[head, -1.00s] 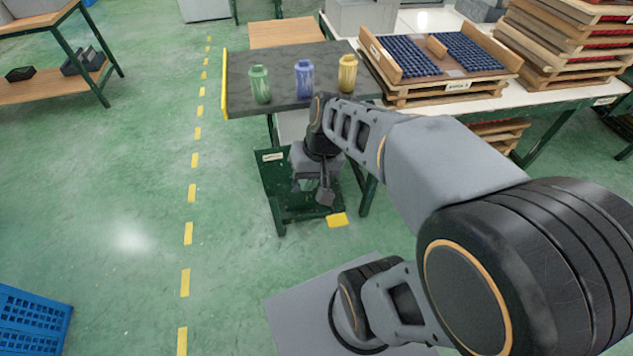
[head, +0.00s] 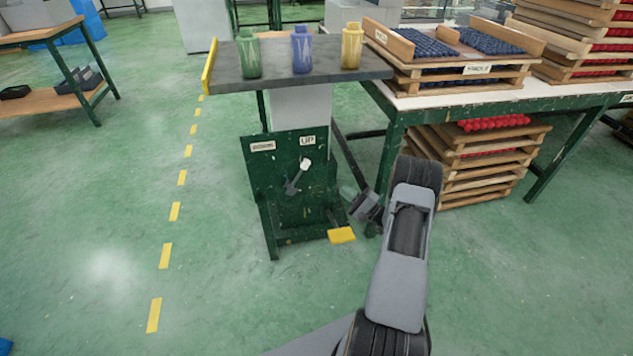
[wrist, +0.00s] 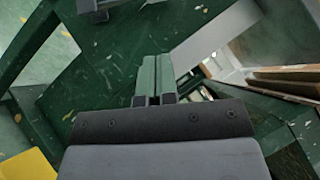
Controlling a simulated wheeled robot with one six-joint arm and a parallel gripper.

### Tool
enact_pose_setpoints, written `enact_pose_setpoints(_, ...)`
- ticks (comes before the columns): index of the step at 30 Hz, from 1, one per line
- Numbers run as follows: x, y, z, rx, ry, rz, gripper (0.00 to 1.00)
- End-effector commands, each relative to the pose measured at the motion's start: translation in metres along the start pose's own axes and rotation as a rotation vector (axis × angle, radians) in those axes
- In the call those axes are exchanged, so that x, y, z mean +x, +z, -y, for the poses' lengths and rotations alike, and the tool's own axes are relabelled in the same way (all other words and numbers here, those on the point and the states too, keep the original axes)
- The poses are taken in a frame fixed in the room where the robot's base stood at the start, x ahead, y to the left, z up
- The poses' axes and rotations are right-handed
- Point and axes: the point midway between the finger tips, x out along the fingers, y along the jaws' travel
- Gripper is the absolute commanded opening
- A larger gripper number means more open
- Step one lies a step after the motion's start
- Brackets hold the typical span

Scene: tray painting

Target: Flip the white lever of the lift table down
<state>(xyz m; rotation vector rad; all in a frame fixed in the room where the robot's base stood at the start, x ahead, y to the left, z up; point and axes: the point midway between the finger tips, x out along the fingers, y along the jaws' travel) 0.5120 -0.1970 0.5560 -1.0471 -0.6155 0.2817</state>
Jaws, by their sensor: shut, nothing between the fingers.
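The lift table (head: 390,72) has a dark top on a grey column, with a dark green panel (head: 260,172) below. The lever (head: 293,187) on that panel is grey with a white knob (head: 305,163). It tilts up and to the right, its knob just below the "UP" label (head: 307,140). A second label (head: 262,146), too small to read surely, sits at the panel's upper left. My gripper (head: 347,192) is shut and empty, right of the lever and apart from it. In the wrist view its closed fingers (wrist: 157,80) point at dark green metal; the lever is not clearly seen there.
Green, blue and yellow bottles (head: 352,47) stand on the table top. A yellow pedal (head: 341,235) sits low at the panel's base. A white-topped bench (head: 440,101) with trays stands to the right, stacked trays (head: 480,170) beneath it. The floor to the left is open.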

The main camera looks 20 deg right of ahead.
Motion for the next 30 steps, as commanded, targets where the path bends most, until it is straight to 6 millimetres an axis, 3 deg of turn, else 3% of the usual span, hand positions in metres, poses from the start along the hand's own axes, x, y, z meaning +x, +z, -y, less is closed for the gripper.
enact_pose_setpoints(5, -0.010, -0.010, -0.005, -0.014, -0.032, -0.033, 0.00)
enact_pose_setpoints(17, -0.004, -0.009, -0.005, -0.013, -0.030, -0.030, 0.00)
enact_pose_setpoints(23, 0.022, -0.010, -0.005, -0.013, -0.029, -0.027, 0.00)
enact_pose_setpoints(30, 0.069, -0.011, -0.005, -0.013, -0.029, -0.027, 0.00)
